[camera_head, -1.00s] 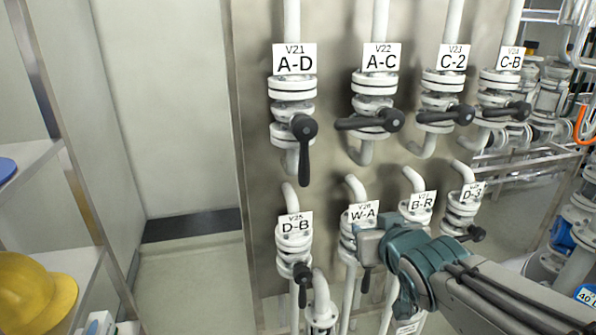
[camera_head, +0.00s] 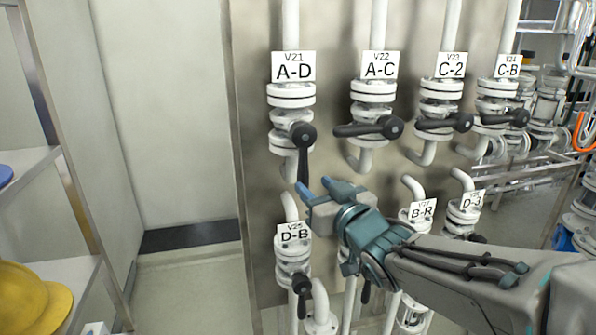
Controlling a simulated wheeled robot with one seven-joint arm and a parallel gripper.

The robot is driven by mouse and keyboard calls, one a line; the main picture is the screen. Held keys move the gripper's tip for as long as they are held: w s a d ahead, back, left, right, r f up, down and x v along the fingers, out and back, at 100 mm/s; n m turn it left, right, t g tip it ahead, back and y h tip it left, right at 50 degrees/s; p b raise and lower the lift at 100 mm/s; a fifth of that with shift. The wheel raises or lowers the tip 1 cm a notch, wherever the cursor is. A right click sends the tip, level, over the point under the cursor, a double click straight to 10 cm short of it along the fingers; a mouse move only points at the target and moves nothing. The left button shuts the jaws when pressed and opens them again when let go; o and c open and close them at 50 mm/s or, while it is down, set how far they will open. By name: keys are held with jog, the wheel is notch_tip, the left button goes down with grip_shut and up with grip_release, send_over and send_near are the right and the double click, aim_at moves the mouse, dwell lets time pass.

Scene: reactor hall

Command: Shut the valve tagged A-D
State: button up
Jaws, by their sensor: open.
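The valve tagged A-D (camera_head: 291,118) is at the upper left of the metal panel, on a white vertical pipe, with its A-D tag (camera_head: 293,66) above it. Its black lever (camera_head: 303,158) hangs straight down, in line with the pipe. My gripper (camera_head: 317,187) is open, with two blue-grey fingers pointing up and left. The fingertips are close to the lower end of the lever, and the left one overlaps it in the picture. I cannot tell whether they touch. Nothing shows between the fingers except perhaps the lever's end.
To the right, valves A-C (camera_head: 372,112), C-2 (camera_head: 440,108) and C-B (camera_head: 497,106) have levers turned sideways. Valve D-B (camera_head: 292,260) is just below, its lever down. My arm covers the W-A valve. A shelf with a yellow helmet (camera_head: 35,298) stands at left.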

aim_at(305, 178)
jog(key=shift+p+x, duration=0.6)
jog(key=shift+x, duration=3.35)
grip_shut()
